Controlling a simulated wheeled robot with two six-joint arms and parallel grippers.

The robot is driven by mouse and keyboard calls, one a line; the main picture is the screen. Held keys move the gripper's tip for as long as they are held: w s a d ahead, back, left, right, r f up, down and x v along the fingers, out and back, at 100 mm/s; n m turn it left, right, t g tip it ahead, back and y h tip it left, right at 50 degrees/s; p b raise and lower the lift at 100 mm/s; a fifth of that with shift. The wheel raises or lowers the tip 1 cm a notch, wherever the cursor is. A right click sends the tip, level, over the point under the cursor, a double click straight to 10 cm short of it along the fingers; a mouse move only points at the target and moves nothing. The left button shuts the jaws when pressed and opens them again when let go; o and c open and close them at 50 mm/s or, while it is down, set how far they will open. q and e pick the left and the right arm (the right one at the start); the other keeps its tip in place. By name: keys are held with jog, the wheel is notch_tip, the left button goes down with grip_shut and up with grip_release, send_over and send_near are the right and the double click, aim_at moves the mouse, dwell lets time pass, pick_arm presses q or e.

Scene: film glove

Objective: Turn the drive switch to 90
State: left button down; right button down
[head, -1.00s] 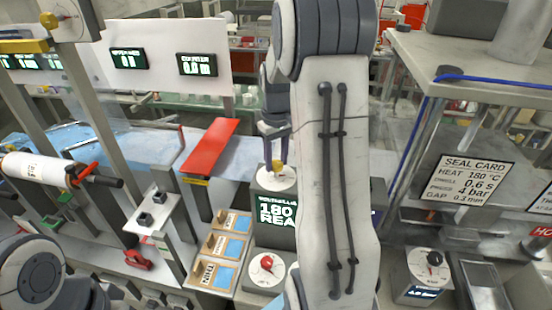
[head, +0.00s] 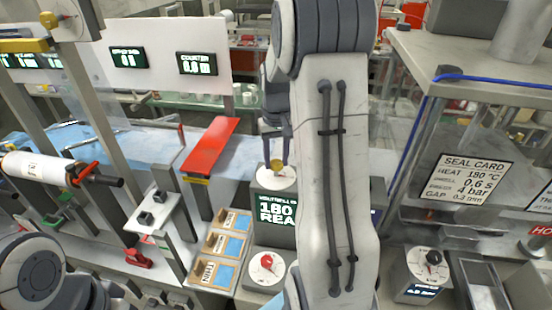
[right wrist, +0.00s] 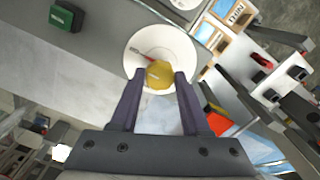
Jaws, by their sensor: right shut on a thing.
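My right gripper (head: 277,160) is shut on a yellow knob (head: 277,168). The knob stands on a white round dial (head: 264,182) on top of a grey box whose dark display (head: 277,211) reads 180 and REA. In the right wrist view both fingers (right wrist: 160,80) sit on either side of the yellow knob (right wrist: 159,72), and a red pointer mark shows on the white dial (right wrist: 143,43). A red knob (head: 267,262) on another white dial is in front of that box. I cannot read which control is labelled drive. My left gripper is out of view.
A red plate (head: 211,147) and wooden label trays (head: 214,243) stand left of the box. A white roll (head: 35,167) is at the far left. A black-knobbed dial (head: 432,258) and a seal card (head: 473,180) are at the right.

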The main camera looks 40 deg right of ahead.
aim_at(276, 162)
jog(key=shift+c, duration=1.9)
grip_release()
notch_tip(276, 162, up, 11)
jog(key=b, duration=0.2)
jog(key=shift+f, duration=0.2)
